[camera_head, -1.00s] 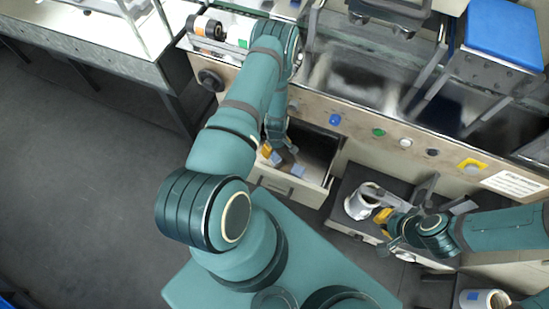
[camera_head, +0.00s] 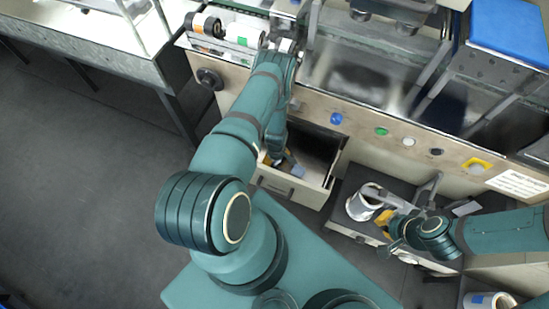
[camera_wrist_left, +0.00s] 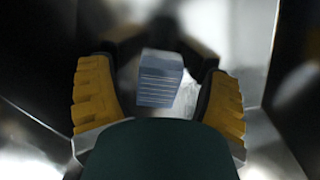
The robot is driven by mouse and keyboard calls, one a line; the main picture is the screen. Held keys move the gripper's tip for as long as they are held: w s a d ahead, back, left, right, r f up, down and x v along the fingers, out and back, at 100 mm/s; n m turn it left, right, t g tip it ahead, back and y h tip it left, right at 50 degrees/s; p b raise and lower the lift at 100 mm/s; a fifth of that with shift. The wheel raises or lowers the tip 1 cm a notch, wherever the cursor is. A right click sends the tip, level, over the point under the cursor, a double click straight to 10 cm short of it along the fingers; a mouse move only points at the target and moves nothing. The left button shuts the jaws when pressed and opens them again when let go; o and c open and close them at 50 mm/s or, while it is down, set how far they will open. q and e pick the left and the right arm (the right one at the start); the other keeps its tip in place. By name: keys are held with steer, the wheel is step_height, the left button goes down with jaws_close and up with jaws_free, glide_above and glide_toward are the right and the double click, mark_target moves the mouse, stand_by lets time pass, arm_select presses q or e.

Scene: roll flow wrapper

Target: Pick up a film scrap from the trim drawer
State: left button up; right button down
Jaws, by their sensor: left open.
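The trim drawer (camera_head: 292,188) stands pulled out of the machine front in the head view, below the button panel. My left gripper (camera_head: 281,160) reaches down into it. In the left wrist view my left gripper (camera_wrist_left: 158,100) is open, with its yellow-padded fingers apart. A film scrap (camera_wrist_left: 160,78), small and blue-grey with pale stripes, lies between and ahead of the fingers with a gap on each side. In the head view the scrap (camera_head: 296,169) shows as a small blue piece beside the gripper. My right gripper (camera_head: 391,226) is beside a film roll; its fingers are too small to judge.
The white film roll (camera_head: 362,207) stands on a dark shelf right of the drawer. Another roll (camera_head: 487,301) is at the bottom right. The drawer walls close in around the left gripper. The right part of the drawer looks empty. Open floor lies at the left.

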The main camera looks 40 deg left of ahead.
arm_select(q)
steer(key=c, duration=0.8)
